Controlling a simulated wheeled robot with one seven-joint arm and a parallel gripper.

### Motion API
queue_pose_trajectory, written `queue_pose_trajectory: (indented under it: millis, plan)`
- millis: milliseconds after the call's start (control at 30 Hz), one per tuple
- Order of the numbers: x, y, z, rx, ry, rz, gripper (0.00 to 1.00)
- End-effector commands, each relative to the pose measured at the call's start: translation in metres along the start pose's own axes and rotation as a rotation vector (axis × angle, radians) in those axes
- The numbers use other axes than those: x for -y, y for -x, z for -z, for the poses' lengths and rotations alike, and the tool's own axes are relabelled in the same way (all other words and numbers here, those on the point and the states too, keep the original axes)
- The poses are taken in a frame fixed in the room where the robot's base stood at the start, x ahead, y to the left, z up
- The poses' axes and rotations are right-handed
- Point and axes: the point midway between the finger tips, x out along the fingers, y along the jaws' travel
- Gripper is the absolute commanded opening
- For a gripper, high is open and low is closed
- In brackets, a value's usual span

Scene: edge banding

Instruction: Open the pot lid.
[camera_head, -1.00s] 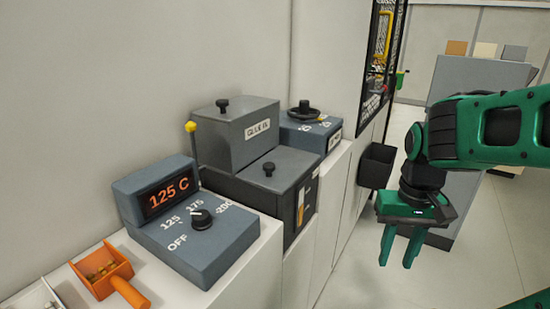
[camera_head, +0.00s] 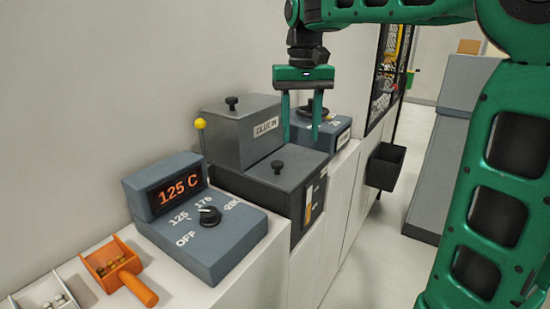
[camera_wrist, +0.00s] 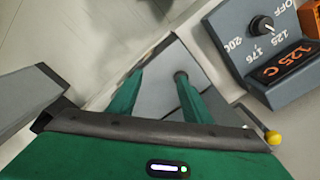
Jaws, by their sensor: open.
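The dark pot (camera_head: 297,212) has a flat grey lid (camera_head: 300,160) with a black knob (camera_head: 278,167). The lid lies flat on the pot. A taller grey box (camera_head: 235,140), labelled GLUE IN, has its own black knob (camera_head: 232,103) and stands behind the lid. My gripper (camera_head: 300,138) is open and empty, fingers down, above the far part of the lid. In the wrist view my gripper (camera_wrist: 159,76) spans part of the grey lid (camera_wrist: 158,100). A dark knob shows at the tip of its right finger; whether they touch I cannot tell.
A temperature box (camera_head: 205,240) reading 125 C with a dial stands in front of the pot. A yellow-tipped lever (camera_head: 200,124) rises beside the GLUE IN box. A blue-grey box (camera_head: 335,135) with a handwheel is behind. An orange scoop (camera_head: 110,262) lies front left.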

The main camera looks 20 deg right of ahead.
Motion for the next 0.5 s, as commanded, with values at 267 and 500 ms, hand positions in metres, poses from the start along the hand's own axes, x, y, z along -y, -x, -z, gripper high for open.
queue_pose_trajectory:
  millis: [267, 500]
  plan:
    - [0.051, 0.023, 0.024, 0.002, 0.065, 0.006, 0.45]
    - [0.051, -0.003, 0.024, 0.004, 0.064, 0.005, 0.45]
